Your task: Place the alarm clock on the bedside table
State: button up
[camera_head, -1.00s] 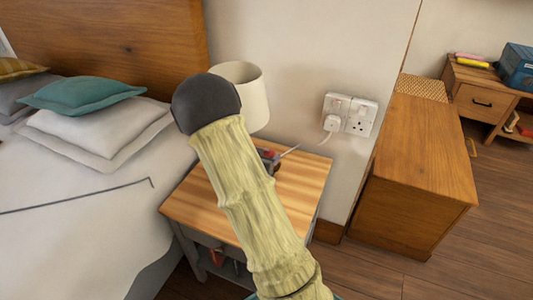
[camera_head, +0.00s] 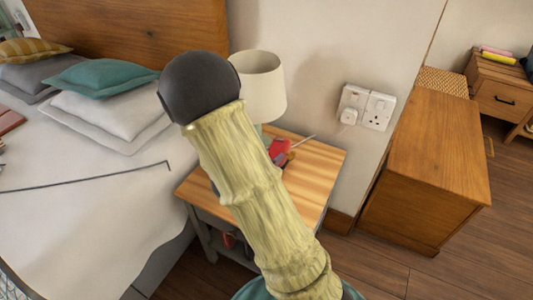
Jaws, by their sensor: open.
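The bedside table (camera_head: 318,168) has a striped wooden top and grey legs, and stands beside the bed. A small red object (camera_head: 279,147), perhaps the alarm clock, is at its top near the back, partly hidden behind my arm. I cannot make out a clock face. A dark grey piece beside the red object looks like part of my gripper (camera_head: 284,159), which is open. Most of the gripper is hidden by my forearm, and I cannot tell whether it touches the red object.
A cream lamp (camera_head: 262,88) stands at the back of the bedside table. A thin grey stick-like item (camera_head: 302,141) lies by the red object. The bed (camera_head: 85,205) is to the left, a wooden cabinet (camera_head: 438,150) to the right. The table's front right top is clear.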

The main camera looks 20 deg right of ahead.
jog(key=shift+s, duration=0.1)
jog(key=s+a+n+g+y, duration=0.1)
jog(key=s+a+n+y, duration=0.4)
jog(key=a+y, duration=0.45)
jog(key=s+r+n+g+y, duration=0.1)
jog(key=s+r+n+g, duration=0.2)
jog(key=s, duration=0.7)
jog(key=shift+s+a+r+n+g, duration=0.2)
jog(key=shift+a+n+g, duration=0.2)
jog(key=shift+n+g, duration=0.6)
notch_tip(320, 180, up, 29)
jog(key=p, duration=2.9)
